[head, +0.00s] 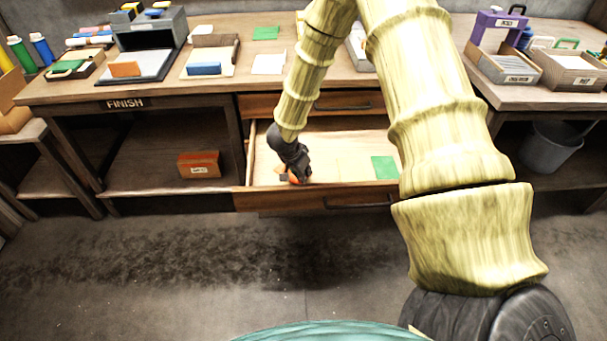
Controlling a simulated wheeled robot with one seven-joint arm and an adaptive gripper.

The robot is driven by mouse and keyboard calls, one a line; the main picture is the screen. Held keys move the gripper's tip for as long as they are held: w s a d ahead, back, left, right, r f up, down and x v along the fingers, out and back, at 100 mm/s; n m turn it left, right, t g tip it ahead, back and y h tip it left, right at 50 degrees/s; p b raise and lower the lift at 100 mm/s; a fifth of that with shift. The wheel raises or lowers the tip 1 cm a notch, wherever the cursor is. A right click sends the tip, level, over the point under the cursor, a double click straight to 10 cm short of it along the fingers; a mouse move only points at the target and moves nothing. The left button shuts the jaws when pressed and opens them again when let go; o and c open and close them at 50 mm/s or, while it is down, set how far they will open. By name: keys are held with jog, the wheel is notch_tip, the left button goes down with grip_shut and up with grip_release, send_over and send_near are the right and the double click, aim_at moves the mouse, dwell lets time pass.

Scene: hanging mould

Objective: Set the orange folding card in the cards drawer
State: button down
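The open drawer (345,187) is pulled out below the table. My gripper (297,177) points down into its left part, near the front wall. A small orange piece (293,179), seemingly the orange folding card, shows at my fingertips, low in the drawer. My gripper hides most of it, so I cannot tell whether the fingers hold it or whether it rests on the drawer floor. A green card (385,167) lies flat in the drawer's right part.
Above is a shut drawer (315,104). The worktop holds a grey stand (150,50), an orange-brown piece (125,69), a blue piece (204,69) and another green card (265,33). A brown box (199,164) sits on the lower shelf. The drawer's middle is bare.

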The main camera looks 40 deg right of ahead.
dwell(0.3)
jog(key=c, duration=1.6)
grip_release()
jog(key=shift+f, duration=0.1)
jog(key=shift+c, duration=0.2)
jog(key=p+v, duration=0.2)
jog(key=v, duration=1)
jog(key=shift+a, duration=0.1)
